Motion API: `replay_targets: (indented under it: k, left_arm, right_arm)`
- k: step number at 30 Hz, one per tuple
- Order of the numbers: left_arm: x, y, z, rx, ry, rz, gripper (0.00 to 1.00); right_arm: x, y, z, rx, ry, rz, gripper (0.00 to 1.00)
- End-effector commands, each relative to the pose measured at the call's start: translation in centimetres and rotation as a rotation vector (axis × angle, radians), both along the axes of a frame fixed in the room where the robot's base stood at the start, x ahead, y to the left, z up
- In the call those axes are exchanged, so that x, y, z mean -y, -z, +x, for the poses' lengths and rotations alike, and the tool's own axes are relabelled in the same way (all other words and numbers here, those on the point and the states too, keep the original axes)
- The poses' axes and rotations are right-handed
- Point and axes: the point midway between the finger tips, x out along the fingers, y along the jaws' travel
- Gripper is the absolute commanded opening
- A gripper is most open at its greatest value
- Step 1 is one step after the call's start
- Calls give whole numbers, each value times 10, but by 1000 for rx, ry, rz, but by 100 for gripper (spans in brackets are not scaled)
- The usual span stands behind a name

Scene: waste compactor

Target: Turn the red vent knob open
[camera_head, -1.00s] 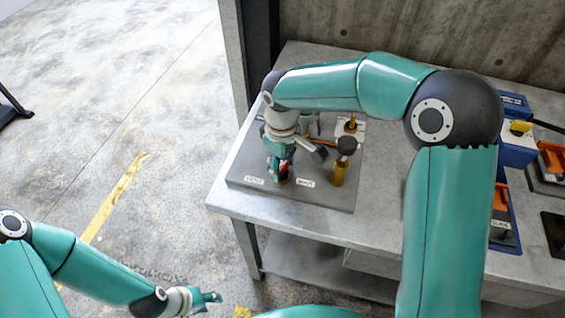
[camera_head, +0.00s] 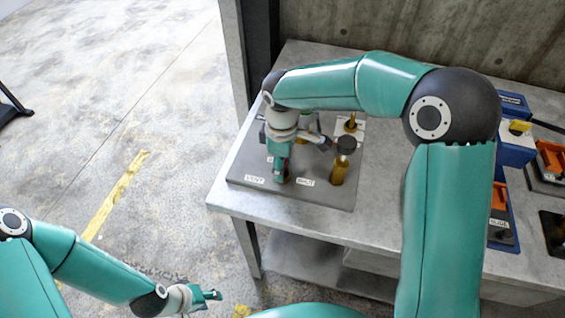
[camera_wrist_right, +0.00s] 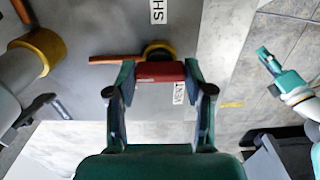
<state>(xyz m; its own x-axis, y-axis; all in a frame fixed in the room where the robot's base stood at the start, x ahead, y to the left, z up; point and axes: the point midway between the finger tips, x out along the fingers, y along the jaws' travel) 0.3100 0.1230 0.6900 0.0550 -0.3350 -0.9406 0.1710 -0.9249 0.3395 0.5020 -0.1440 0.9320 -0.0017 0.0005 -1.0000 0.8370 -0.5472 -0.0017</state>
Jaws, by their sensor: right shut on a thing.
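The red vent knob (camera_wrist_right: 160,71) sits in front of a brass collar (camera_wrist_right: 158,49) in the right wrist view, beside the VENT label (camera_wrist_right: 178,93). My right gripper (camera_wrist_right: 160,78) has one finger at each end of the red knob and is shut on it. In the head view my right gripper (camera_head: 280,177) points down at the dark panel (camera_head: 325,199) and hides most of the knob. The SHUT label (camera_head: 305,182) is to its right. My left gripper (camera_head: 212,295) hangs low over the floor, away from the panel; whether its fingers are closed is unclear.
A brass post with a black cap (camera_head: 340,168) stands close to the right of my right gripper. An orange-brown bar (camera_wrist_right: 116,59) lies beside the collar. The grey bench (camera_head: 300,222) is clear in front of the panel. Blue and orange equipment (camera_head: 520,150) stands farther right.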

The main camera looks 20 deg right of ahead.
Motion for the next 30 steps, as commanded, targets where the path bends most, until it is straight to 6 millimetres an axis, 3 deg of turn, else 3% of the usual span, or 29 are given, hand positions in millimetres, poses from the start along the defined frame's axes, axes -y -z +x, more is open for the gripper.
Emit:
replay_targets:
  k: [1,2,6,20,30]
  left_arm:
    - [0,0,0,0,0,0,40]
    - [0,0,0,0,0,0,40]
    - [0,0,0,0,0,0,40]
    - [0,-1,0,0,0,0,40]
    - [0,-1,0,0,0,0,40]
  right_arm:
    - [1,-2,2,9,-3,-1,17]
    - [1,-2,2,9,-3,-1,55]
    - [0,-2,2,7,-2,-1,77]
    - [0,-9,1,4,0,-1,77]
    - [0,-70,2,8,-1,1,77]
